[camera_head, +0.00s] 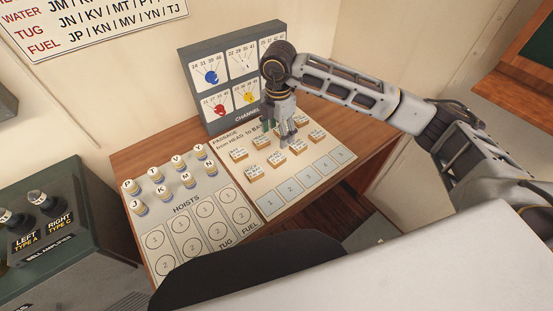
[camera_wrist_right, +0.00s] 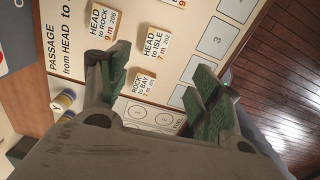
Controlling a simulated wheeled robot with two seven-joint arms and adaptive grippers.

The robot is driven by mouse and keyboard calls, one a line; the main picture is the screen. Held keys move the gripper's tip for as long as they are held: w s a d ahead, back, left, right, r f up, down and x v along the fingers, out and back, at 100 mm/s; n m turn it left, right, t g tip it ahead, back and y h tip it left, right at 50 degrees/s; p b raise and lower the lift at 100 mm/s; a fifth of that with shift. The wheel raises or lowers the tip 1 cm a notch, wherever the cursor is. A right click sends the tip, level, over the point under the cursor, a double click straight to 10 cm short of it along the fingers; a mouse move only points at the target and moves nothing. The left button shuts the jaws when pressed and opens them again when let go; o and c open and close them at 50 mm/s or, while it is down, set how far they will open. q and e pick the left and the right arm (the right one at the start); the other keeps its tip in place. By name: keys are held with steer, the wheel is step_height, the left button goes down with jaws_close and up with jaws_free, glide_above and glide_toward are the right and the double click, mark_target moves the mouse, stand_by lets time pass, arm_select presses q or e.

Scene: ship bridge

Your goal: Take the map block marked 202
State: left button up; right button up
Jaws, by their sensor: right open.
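The map block marked 202 (camera_wrist_right: 157,42), a small cream block reading HEAD to ISLE, 7 m, lies flat on the passage board in the right wrist view. In the head view it appears to be the front-row block (camera_head: 276,159) just below my right gripper (camera_head: 288,140). My right gripper is open and empty above the board. In the wrist view its two green-padded fingers (camera_wrist_right: 157,92) straddle the ROCK to BAY block (camera_wrist_right: 141,86), with block 202 a little beyond them. The height above the board is hard to tell. My left gripper is not in view.
Neighbouring blocks lie close, such as HEAD to ROCK, 208 (camera_wrist_right: 103,24). Empty numbered slots (camera_head: 304,186) line the board's front. Lettered pegs (camera_head: 159,177) stand on the hoists panel to the left. The upright channel panel (camera_head: 190,78) rises behind.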

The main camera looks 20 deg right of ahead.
glide_above(277, 157)
steer(key=shift+s+f+p, duration=0.2)
steer(key=shift+f, duration=1.6)
steer(key=shift+s+f+p, duration=0.15)
steer(key=shift+f+p, duration=0.05)
steer(key=shift+f, duration=1.6)
steer(key=shift+f, duration=0.1)
steer(key=shift+w+f+p, duration=0.2)
steer(key=shift+f+p, duration=0.1)
steer(key=shift+f, duration=0.7)
steer(key=shift+w+f+p, duration=0.2)
steer(key=shift+f+p, duration=0.1)
steer(key=shift+f, duration=1.2)
steer(key=shift+c, duration=0.5)
steer(key=c, duration=0.9)
